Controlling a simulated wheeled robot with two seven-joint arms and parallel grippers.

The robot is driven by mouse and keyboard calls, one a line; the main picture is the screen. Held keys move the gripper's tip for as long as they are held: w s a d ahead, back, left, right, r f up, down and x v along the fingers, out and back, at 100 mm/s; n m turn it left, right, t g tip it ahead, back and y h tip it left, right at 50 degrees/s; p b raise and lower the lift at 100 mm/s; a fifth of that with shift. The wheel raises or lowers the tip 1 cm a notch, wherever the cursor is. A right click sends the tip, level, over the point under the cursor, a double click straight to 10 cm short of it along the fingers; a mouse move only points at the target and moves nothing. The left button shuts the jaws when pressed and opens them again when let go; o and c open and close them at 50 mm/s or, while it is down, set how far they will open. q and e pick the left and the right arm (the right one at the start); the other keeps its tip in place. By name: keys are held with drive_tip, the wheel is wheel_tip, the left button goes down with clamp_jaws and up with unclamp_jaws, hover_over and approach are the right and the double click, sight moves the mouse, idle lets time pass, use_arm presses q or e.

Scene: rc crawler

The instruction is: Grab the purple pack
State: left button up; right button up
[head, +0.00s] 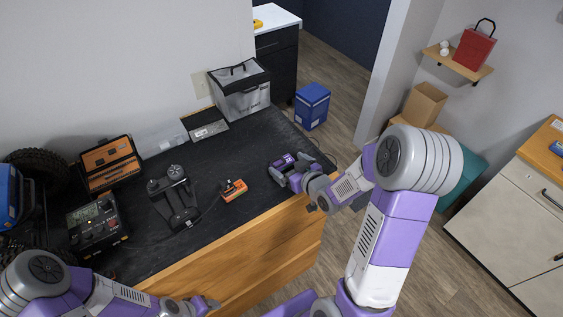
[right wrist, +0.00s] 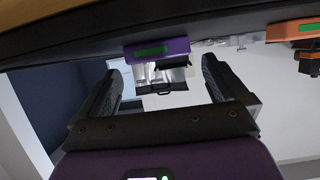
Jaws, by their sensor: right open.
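The purple pack (head: 281,161) sits on the black worktop near its right front corner. In the right wrist view, which is upside down, the purple pack (right wrist: 176,46) shows a green label and lies ahead between the fingers. My right gripper (head: 286,176) is at the near side of the pack and partly hides it. In the wrist view its two dark fingers (right wrist: 160,76) are spread apart with nothing held; contact with the pack cannot be told. My left gripper (head: 207,303) is low at the worktop's front, away from the pack, its jaw state unclear.
An orange pack (head: 233,190) lies left of the purple pack, also in the wrist view (right wrist: 292,29). Further left are a black transmitter (head: 174,198), a charger (head: 98,222) and an open orange case (head: 109,163). A grey bag (head: 240,95) stands behind. Worktop between is clear.

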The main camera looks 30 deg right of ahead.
sight(285, 162)
drive_tip(key=shift+x, duration=1.85)
drive_tip(key=shift+c, duration=0.5)
drive_tip(key=c, duration=0.8)
drive_tip(key=shift+d, duration=0.1)
